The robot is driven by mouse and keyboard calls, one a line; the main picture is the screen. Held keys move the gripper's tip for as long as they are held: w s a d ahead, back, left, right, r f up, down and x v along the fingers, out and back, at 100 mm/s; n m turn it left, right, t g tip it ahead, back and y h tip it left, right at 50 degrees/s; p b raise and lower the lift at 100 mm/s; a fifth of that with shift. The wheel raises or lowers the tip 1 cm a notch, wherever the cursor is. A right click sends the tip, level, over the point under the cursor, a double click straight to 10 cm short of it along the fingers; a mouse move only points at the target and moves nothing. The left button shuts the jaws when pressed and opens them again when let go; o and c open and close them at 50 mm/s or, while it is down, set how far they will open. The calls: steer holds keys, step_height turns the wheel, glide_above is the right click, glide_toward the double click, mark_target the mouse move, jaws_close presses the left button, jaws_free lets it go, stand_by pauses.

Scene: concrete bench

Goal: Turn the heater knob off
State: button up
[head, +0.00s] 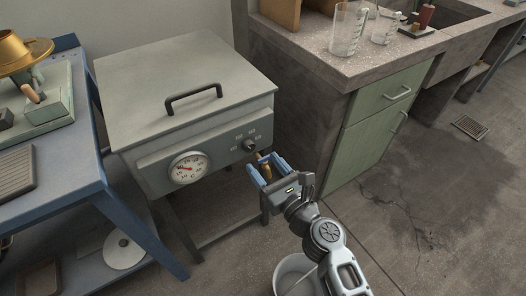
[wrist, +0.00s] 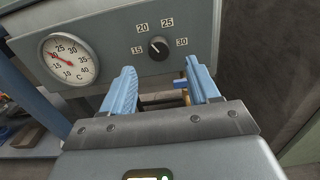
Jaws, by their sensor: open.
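The heater is a grey metal box (head: 185,90) with a black lid handle. Its small black round knob (head: 249,145) is at the right of the front panel; it also shows in the wrist view (wrist: 158,46), ringed by labels 15, 20, 25 and 30. A pale mark on the knob appears toward the upper left; its exact setting is hard to read. My gripper (head: 268,167) has two blue fingers, apart and empty of the knob. It is in front of and just below the knob. In the wrist view the fingertips (wrist: 160,68) straddle the space beneath it.
A round dial gauge (head: 188,167) with a red needle is left of the knob. A brass fitting with a blue lever (wrist: 183,84) sticks out below the knob, near the right finger. A blue bench (head: 85,200) stands left; a concrete counter with green drawers (head: 385,105) stands right.

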mark_target(251, 149)
steer(key=shift+x, duration=2.8)
steer(key=c, duration=1)
